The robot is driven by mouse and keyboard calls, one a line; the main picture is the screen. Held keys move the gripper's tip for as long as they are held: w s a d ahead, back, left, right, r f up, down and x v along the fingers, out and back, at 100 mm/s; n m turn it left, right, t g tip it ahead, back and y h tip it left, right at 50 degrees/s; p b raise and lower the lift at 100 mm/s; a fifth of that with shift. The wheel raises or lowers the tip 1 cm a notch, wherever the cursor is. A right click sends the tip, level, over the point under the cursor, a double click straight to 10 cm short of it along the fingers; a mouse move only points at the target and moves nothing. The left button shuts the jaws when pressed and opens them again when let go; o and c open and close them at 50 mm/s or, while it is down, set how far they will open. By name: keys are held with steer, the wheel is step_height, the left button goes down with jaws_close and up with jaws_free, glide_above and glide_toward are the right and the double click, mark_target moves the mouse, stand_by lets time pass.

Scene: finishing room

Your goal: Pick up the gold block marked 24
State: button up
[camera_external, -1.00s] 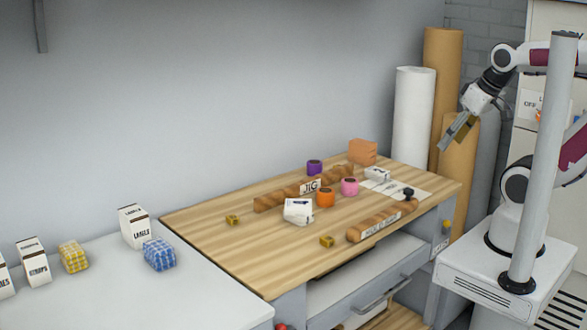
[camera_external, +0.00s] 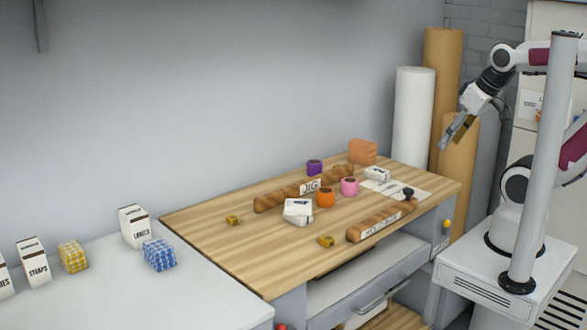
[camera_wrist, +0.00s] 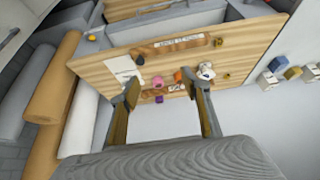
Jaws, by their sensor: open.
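Two small gold blocks lie on the wooden bench top. One gold block (camera_external: 326,241) is near the front edge, left of the front wooden rail; it also shows in the wrist view (camera_wrist: 218,42). The other gold block (camera_external: 232,220) is further left and back; it also shows in the wrist view (camera_wrist: 227,76). Their markings are too small to read, so I cannot tell which bears 24. My gripper (camera_external: 455,132) is open and empty, high above the right end of the bench, far from both blocks. Its two fingers are spread in the wrist view (camera_wrist: 160,80).
A JIG rail (camera_external: 275,200) and a front rail (camera_external: 375,226) lie on the bench. Paper rolls (camera_external: 413,120) stand behind. The bench's left part is mostly clear.

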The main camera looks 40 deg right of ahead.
steer(key=w+a+t+y, duration=0.2)
steer(key=w+a+y, duration=0.2)
steer(key=w+a, duration=1.15)
steer(key=m+t, duration=0.2)
steer(key=m, duration=0.1)
glide_above(330, 241)
steer(key=w, duration=0.5)
step_height(330, 241, down, 7)
steer(key=s+f+t+h, duration=0.1)
steer(key=f+h, duration=0.1)
steer(key=f, duration=0.4)
steer(key=s+a+f+m+t+h, duration=0.1)
steer(key=f+h, duration=0.2)
steer(key=f, duration=0.3)
steer(key=s+a+f+m+t+h, duration=0.1)
steer(key=f+h, duration=0.2)
steer(key=f, duration=0.3)
steer(key=shift+s+a+f, duration=0.1)
steer(key=shift+s+f, duration=0.05)
steer(key=s+f, duration=0.1)
steer(key=s, duration=0.1)
steer(key=s+f+t+h, duration=0.1)
steer(key=s, duration=0.1)
steer(key=s+f+t+h, duration=0.1)
steer(key=s, duration=0.1)
steer(key=shift+d, duration=0.3)
steer(key=shift+s+f, duration=0.35)
steer(key=shift+s, duration=0.4)
